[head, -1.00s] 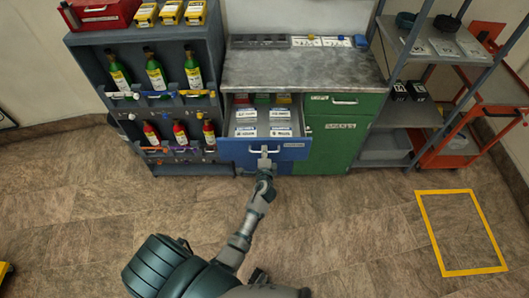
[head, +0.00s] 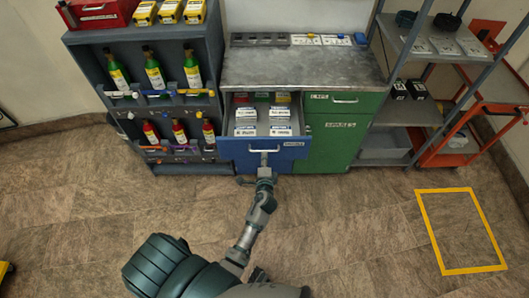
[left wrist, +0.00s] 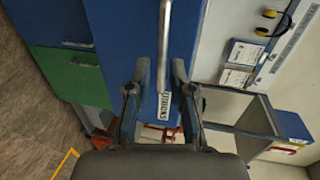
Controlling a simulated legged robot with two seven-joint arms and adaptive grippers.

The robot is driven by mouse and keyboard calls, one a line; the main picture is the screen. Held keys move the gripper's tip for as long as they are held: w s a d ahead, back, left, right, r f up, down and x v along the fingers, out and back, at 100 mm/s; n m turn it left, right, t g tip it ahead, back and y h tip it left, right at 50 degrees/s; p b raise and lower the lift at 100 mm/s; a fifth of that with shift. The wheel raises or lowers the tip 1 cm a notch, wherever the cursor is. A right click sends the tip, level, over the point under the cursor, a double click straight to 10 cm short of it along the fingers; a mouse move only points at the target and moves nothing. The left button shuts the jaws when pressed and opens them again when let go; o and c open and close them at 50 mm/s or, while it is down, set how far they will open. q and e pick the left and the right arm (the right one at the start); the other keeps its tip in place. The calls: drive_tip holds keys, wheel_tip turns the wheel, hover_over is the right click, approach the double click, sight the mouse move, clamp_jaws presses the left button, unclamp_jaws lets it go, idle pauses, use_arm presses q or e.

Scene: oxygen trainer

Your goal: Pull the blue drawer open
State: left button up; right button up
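The blue drawer (head: 228,150) stands open below the grey worktop, with several white labelled packs (head: 278,113) inside. Its silver handle (head: 281,150) is on the front, which also shows in the left wrist view (left wrist: 119,30). My left gripper (head: 263,162) is at the handle, reaching up from below in the head view. In the left wrist view its two fingers (left wrist: 155,75) stand apart, with the handle bar (left wrist: 166,25) between them and gaps beside it. Contact with the bar is not clear. My right gripper is not in view.
A green cabinet (head: 332,145) adjoins the drawer on the right. A grey bottle rack (head: 100,70) stands close on the left. Shelving (head: 408,114) and an orange cart (head: 455,152) are farther right. The floor in front is clear, with a yellow outlined square (head: 432,233).

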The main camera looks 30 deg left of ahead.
use_arm(q)
drive_tip(key=v, duration=0.7)
drive_tip(key=shift+d, duration=0.15)
drive_tip(key=s+d+f+n+g+h, duration=0.15)
drive_tip(key=s+f, duration=0.25)
drive_tip(key=f, duration=0.5)
drive_tip(key=s+d+f+n+g+h, duration=0.1)
drive_tip(key=s+d+f+g+h, duration=0.15)
drive_tip(key=f, duration=0.65)
drive_tip(key=s+d+f+n+g+h, duration=0.15)
drive_tip(key=s+f, duration=0.25)
drive_tip(key=f, duration=0.5)
drive_tip(key=s+f+n+g+h, duration=0.1)
drive_tip(key=s+f+n+g, duration=0.1)
drive_tip(key=s+f, duration=0.6)
drive_tip(key=s+f+n+g+h, duration=0.1)
drive_tip(key=s+f+n+g, duration=0.2)
drive_tip(key=s+f, duration=0.5)
drive_tip(key=s+g, duration=0.1)
drive_tip(key=s, duration=0.7)
drive_tip(key=shift+s+f+h, duration=0.25)
drive_tip(key=shift+f+h, duration=0.1)
drive_tip(key=shift+g, duration=0.25)
idle(1.5)
